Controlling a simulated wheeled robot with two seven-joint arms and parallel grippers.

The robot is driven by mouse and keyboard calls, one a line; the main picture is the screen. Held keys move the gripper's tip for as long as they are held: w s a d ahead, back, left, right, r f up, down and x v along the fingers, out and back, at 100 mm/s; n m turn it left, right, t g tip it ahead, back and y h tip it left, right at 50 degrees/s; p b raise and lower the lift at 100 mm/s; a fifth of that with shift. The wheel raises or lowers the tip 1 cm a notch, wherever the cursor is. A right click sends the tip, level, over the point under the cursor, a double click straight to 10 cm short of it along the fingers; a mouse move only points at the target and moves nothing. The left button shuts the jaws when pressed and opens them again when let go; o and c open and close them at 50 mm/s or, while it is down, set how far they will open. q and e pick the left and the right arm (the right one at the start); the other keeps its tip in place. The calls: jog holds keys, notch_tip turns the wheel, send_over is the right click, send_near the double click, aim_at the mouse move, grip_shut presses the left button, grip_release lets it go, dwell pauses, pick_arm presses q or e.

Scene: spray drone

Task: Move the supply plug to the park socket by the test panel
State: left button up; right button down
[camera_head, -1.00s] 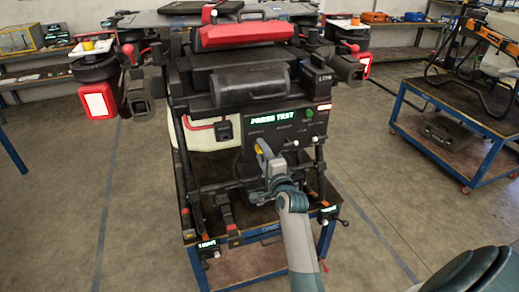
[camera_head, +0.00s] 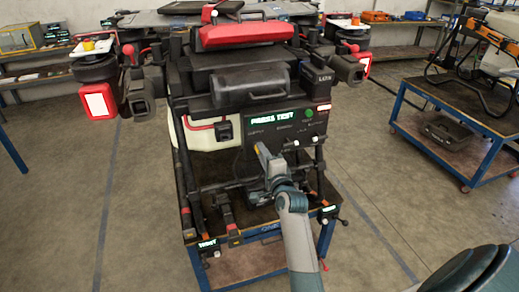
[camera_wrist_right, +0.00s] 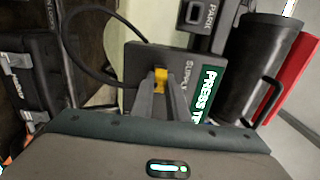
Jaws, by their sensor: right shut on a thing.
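My right gripper (camera_head: 262,152) is at the lower front of the dark test panel (camera_head: 285,128), below its lit "PRESS TEST" display. In the right wrist view its fingers (camera_wrist_right: 160,88) are shut on the supply plug, whose yellow part (camera_wrist_right: 161,78) shows between the tips. The plug is at the dark block marked "SUPPLY" (camera_wrist_right: 150,58); whether it is seated there is hidden by the fingers. The park socket (camera_wrist_right: 195,13), a dark box with a square recess marked "PARK", is above it in that view. It also shows left of the display in the head view (camera_head: 224,131). My left gripper is out of view.
A black cable (camera_wrist_right: 72,35) loops beside the supply block. A dark cylinder (camera_wrist_right: 262,65) lies close to the panel on the right in the wrist view. The drone stands on a blue-framed cart (camera_head: 325,240), with legs and bars around my arm.

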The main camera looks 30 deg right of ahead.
jog(key=shift+s, duration=0.1)
jog(key=shift+p+v, duration=1.3)
jog(key=shift+v, duration=1.6)
jog(key=s+a+f+n+y+b, duration=0.1)
jog(key=s+a+f+y+b, duration=0.1)
jog(key=s+a+b, duration=0.3)
jog(key=s+a+f+n+y+b, duration=0.1)
jog(key=s+a+b, duration=0.5)
jog(key=s+a, duration=0.8)
notch_tip(320, 180, down, 2)
jog(key=shift+a+f+n+t+y, duration=0.15)
jog(key=shift+a+n+t+y, duration=0.2)
jog(key=shift+a+y, duration=0.5)
jog(key=shift+s, duration=0.15)
